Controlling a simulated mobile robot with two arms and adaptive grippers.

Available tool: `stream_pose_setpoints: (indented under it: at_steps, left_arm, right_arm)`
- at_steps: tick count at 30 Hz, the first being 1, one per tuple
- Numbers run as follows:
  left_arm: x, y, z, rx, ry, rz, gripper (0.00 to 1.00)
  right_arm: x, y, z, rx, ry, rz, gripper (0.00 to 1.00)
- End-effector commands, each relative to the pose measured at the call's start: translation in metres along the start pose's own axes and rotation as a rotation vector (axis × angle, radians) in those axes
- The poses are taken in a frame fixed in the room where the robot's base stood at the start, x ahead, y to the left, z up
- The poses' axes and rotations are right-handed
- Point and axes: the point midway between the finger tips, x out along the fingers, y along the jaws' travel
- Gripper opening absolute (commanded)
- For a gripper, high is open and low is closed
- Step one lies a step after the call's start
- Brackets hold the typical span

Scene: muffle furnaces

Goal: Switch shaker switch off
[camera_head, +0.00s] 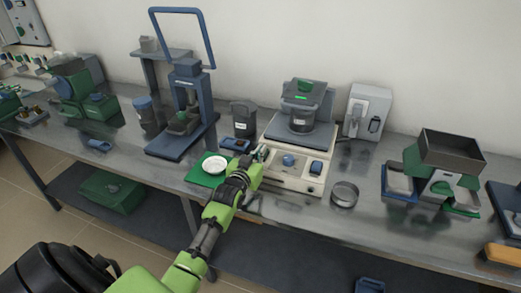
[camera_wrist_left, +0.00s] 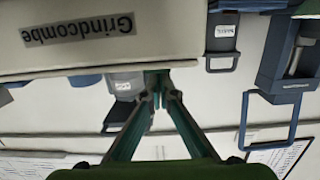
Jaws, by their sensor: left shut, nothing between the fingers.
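The shaker (camera_head: 270,180) is a beige box in the middle of the bench, with a grey platform and a grey-and-green pot (camera_head: 302,95) on top. Its front panel carries a round blue knob (camera_head: 288,160) and a small blue switch-like part (camera_head: 316,167) to the right; its on or off position is too small to tell. My left gripper (camera_head: 261,154) is shut and empty at the shaker's left front corner; contact cannot be told. In the left wrist view its fingertips (camera_wrist_left: 158,80) meet beside a beige casing (camera_wrist_left: 120,40) with an upside-down "Grindcombe" label. My right gripper is not in view.
A white dish on a green mat (camera_head: 200,180) lies left of the shaker. A blue-framed press (camera_head: 187,80) stands behind it. A grey ring (camera_head: 344,194) and a white wall-side box (camera_head: 368,110) are to the right.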

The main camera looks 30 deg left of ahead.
Motion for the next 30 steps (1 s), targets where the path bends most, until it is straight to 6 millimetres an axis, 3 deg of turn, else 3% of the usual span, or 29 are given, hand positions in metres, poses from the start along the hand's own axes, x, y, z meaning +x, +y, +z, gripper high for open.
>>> stream_pose_setpoints:
  at_steps: [3,5,13,22,23,30]
  left_arm:
    - [0.002,0.0,-0.007,0.001,-0.054,0.0,0.0]
    - [0.002,0.0,0.002,0.0,-0.054,0.001,0.0]
    - [0.003,0.0,-0.004,0.0,-0.052,0.0,0.0]
    - [0.008,0.001,-0.051,0.0,-0.052,0.002,0.0]
    - [0.001,0.001,-0.041,0.0,-0.055,0.003,0.0]
    - [-0.039,0.001,-0.05,0.001,-0.052,0.003,0.0]
  right_arm:
    - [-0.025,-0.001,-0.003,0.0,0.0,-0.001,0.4]
    - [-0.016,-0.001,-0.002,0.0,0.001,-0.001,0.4]
    - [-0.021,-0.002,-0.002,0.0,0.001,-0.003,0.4]
    - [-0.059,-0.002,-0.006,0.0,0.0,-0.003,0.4]
    - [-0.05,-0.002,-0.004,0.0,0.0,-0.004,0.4]
    - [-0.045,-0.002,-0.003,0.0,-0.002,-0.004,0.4]
